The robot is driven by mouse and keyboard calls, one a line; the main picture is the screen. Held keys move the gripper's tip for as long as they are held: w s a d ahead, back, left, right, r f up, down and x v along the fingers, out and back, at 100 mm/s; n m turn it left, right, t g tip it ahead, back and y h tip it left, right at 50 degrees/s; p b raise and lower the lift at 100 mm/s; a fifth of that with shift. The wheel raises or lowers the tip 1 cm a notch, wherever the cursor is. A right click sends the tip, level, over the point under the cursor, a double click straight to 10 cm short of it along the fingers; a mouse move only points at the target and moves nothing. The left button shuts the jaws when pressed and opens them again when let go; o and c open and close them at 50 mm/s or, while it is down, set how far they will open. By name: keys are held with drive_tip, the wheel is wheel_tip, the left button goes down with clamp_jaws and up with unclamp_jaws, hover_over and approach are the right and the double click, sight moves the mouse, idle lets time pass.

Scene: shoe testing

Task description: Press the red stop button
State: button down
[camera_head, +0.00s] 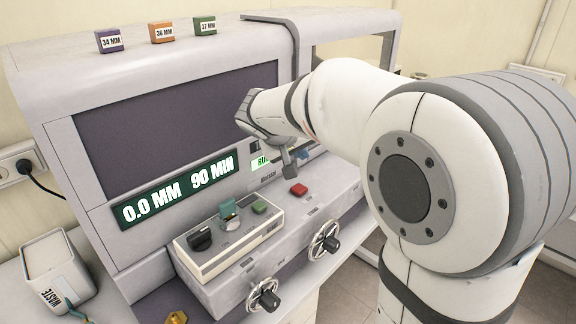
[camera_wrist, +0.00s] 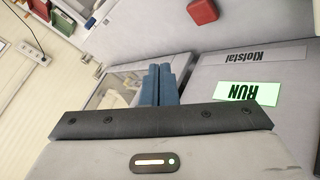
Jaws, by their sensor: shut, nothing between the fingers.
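The red stop button (camera_head: 298,188) sits on the grey ledge of the testing machine, right of the beige control box. It also shows at the top of the wrist view (camera_wrist: 202,11), on a pale surface. My gripper (camera_head: 301,155) is above and slightly behind the button, apart from it. In the wrist view its blue fingers (camera_wrist: 158,84) are together with nothing between them. The button's whole top is visible in the head view.
The beige control box (camera_head: 205,262) carries a black knob (camera_head: 200,237), a green button (camera_head: 260,207) and a teal piece (camera_head: 229,212). Two handwheels (camera_head: 325,243) stick out in front. A display reads 0.0 MM 90 MIN (camera_head: 180,190). A waste bin (camera_head: 50,262) stands left.

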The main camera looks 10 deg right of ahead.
drive_tip(key=shift+w+a+r, duration=0.25)
drive_tip(key=shift+w+r, duration=0.2)
drive_tip(key=shift+w, duration=0.2)
drive_tip(key=shift+f, duration=0.1)
drive_tip(key=b, duration=0.4)
hover_over(297, 190)
wheel_tip(297, 190, down, 8)
drive_tip(key=shift+r, duration=0.2)
drive_tip(key=shift+f+b, duration=0.55)
drive_tip(key=shift+b, duration=0.3)
drive_tip(key=shift+f, duration=0.1)
idle(0.8)
drive_tip(key=shift+f+b, duration=0.35)
drive_tip(key=shift+b, duration=0.4)
